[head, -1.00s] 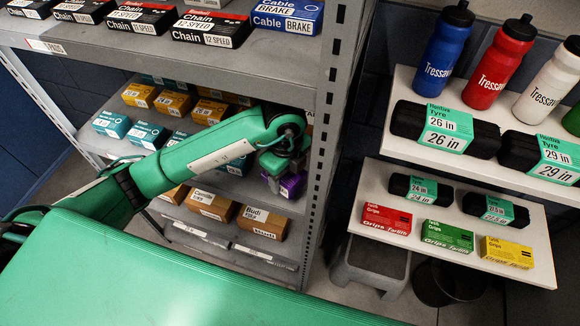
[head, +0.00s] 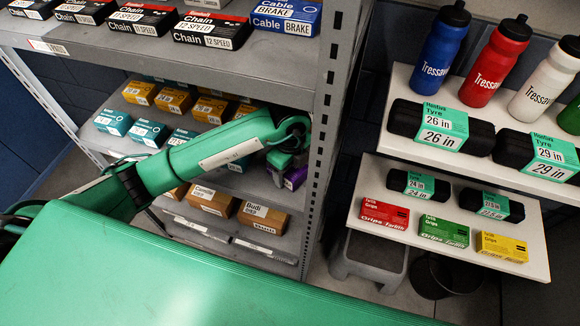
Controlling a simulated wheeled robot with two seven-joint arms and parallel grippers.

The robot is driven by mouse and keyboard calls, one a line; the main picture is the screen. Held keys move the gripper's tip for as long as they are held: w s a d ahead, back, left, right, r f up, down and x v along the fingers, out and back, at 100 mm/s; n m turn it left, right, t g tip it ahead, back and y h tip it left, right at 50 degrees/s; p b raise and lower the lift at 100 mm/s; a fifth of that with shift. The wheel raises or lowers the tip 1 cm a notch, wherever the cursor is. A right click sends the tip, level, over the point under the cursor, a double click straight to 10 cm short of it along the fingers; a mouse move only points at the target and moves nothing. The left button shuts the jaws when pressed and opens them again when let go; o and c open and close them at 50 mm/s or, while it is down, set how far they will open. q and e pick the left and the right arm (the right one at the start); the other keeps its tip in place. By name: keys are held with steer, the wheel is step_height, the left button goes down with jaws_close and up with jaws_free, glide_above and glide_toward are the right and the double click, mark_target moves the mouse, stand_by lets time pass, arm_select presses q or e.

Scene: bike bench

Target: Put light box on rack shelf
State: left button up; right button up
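The grey rack (head: 323,140) stands at the left and centre, with boxes on several shelves. My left arm reaches in from the left across the rack front. Its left gripper (head: 285,163) points down at the rack's right side, by the middle shelf (head: 262,186). A purple box (head: 295,178) shows just below and right of this gripper, partly hidden by it. I cannot tell whether the fingers are closed on it or beside it. No box in view is plainly marked as the light box. My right gripper is not in view.
Orange and teal boxes (head: 113,122) stand on the middle shelf, brown boxes (head: 263,216) on the one below. A white wall shelf (head: 372,212) with grip boxes and a grey step stool (head: 370,258) are at the right.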

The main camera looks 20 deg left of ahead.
arm_select(q)
steer(key=shift+o, duration=0.9)
steer(key=shift+r, duration=0.1)
steer(key=shift+r+b, duration=0.45)
steer(key=shift+r, duration=3.35)
